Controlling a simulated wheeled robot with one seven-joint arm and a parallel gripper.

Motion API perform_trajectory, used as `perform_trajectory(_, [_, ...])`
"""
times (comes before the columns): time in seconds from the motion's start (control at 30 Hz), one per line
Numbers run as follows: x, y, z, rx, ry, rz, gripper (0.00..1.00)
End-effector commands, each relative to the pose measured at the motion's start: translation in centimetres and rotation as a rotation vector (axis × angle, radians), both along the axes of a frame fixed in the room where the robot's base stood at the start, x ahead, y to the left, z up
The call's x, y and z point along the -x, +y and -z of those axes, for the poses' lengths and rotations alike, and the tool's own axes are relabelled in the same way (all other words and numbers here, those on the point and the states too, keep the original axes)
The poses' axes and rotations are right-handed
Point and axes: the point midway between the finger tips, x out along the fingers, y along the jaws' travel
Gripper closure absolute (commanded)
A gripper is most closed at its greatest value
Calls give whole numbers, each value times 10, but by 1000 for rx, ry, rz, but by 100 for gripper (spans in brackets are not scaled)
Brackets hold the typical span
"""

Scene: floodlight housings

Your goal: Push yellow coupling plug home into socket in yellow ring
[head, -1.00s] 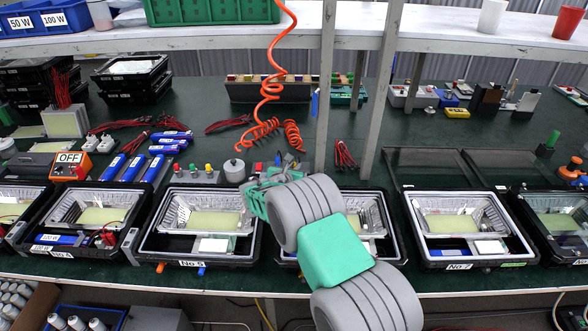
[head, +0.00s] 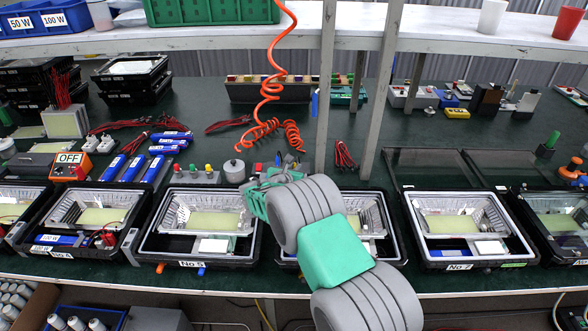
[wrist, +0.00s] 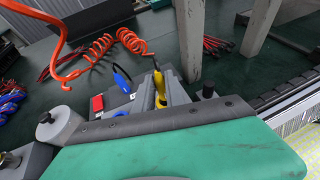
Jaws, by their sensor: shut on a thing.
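My gripper (head: 258,192) is low over the bench, at the back edge of a floodlight housing between No 5 and No 7. The arm hides most of it in the head view. In the wrist view its green body fills the bottom, and the yellow coupling plug (wrist: 160,84) stands just beyond its dark edge, with a cable leaving the top. My gripper is shut on the plug, though the fingertips are largely hidden. Yellow also shows low around the plug (wrist: 161,102); I cannot tell ring from plug there, nor how deep the plug sits. A blue plug (wrist: 122,76) and a red part (wrist: 97,103) are to its left.
An orange coiled hose (head: 268,90) hangs behind my gripper. A grey upright (head: 383,90) stands to the right. A grey round weight (head: 234,171) and a block with coloured knobs (head: 195,175) are left of my gripper. Housing No 5 (head: 150,240) lies in front left.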

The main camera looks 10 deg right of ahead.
Motion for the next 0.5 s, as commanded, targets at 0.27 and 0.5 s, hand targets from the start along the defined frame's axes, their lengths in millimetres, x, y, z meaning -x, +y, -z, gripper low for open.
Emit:
perform_trajectory(0.27, [0,0,1,0,0,0,100])
perform_trajectory(0.5, [0,0,7,0,-1,0,100])
